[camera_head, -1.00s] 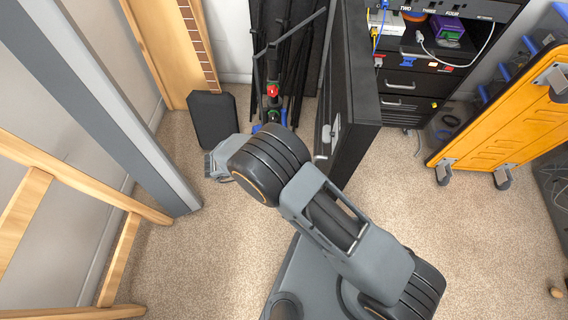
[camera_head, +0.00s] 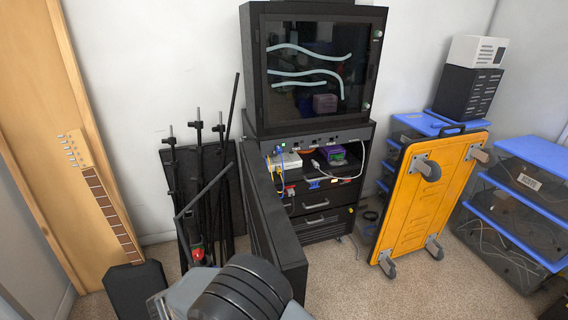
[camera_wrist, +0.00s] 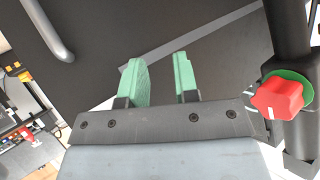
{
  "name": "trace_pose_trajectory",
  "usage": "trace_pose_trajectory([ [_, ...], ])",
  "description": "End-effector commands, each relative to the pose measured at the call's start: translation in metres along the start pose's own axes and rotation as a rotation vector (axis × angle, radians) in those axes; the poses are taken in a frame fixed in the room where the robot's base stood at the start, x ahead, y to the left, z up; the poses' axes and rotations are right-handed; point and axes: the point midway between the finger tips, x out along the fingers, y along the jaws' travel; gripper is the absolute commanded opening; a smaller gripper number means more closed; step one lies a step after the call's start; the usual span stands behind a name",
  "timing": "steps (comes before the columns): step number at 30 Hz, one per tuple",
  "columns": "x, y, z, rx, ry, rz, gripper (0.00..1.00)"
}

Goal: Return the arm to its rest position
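My gripper (camera_wrist: 162,80) shows in the wrist view with its two green fingers apart and nothing between them. A dark flat panel fills the space beyond the fingers. In the camera_head view my arm shows only at the bottom edge, as a dark ribbed joint (camera_head: 240,290) and grey links. The fingers cannot be made out in that view. The arm is in front of the black stands and the open black cabinet door (camera_head: 272,225).
Black stands (camera_head: 205,190) lean at the wall; one red knob (camera_wrist: 278,96) is close right of my gripper. A black rack cabinet (camera_head: 318,75) stands behind the door. An orange cart (camera_head: 425,205) and blue-topped drawers (camera_head: 515,205) are right. Carpet (camera_head: 345,285) is clear before the cabinet.

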Motion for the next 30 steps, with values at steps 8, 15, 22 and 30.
trace_pose_trajectory([
  [8,0.006,-0.090,-0.201,0.045,-0.265,-0.498,0.28],
  [15,-0.027,-0.032,-0.329,-0.239,-0.457,-0.711,0.28],
  [22,-0.053,0.106,-0.383,-0.584,-0.625,-0.540,0.28],
  [30,-0.071,0.206,-0.402,-0.744,-0.730,-0.288,0.28],
])
